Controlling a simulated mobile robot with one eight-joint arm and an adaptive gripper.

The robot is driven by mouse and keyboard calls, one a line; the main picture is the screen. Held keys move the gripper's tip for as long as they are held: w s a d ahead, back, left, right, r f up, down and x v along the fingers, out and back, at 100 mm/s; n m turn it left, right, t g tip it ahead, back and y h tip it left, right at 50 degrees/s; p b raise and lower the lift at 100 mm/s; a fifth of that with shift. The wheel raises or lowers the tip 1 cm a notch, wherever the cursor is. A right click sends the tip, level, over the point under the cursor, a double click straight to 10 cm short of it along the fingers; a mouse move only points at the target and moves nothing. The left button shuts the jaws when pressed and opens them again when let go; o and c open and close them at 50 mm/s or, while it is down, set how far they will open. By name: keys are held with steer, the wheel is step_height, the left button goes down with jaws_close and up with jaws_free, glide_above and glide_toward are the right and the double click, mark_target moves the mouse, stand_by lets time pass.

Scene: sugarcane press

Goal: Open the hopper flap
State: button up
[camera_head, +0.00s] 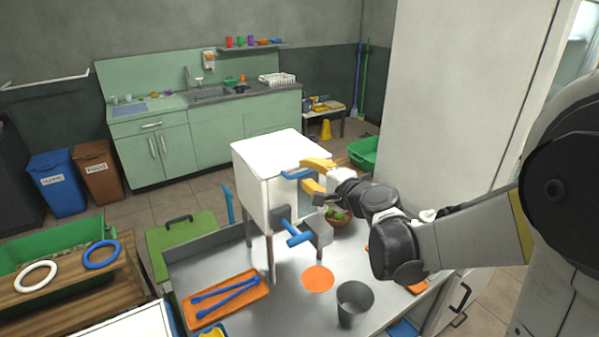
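The press is a white box (262,190) on thin legs, standing on a metal table. A blue handle (292,174) sits high on its right-hand face, seemingly on the hopper flap. The flap's outline is partly hidden by my gripper, and I cannot tell how far open it is. My gripper (305,175) reaches in from the right. One yellow finger is above the blue handle and one below, with a gap between them. The fingers look open, and I cannot tell whether they touch the handle. A blue crank (297,238) is lower on the press.
The metal table (225,258) carries an orange tray (227,300) with blue tongs, an orange disc (318,279) and a grey cup (353,303). A bowl with green fruit (338,217) stands behind my arm. A tall white cabinet (455,90) is at the right.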

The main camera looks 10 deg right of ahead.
steer(key=shift+w+a, duration=0.15)
steer(key=shift+w, duration=0.25)
jaws_close()
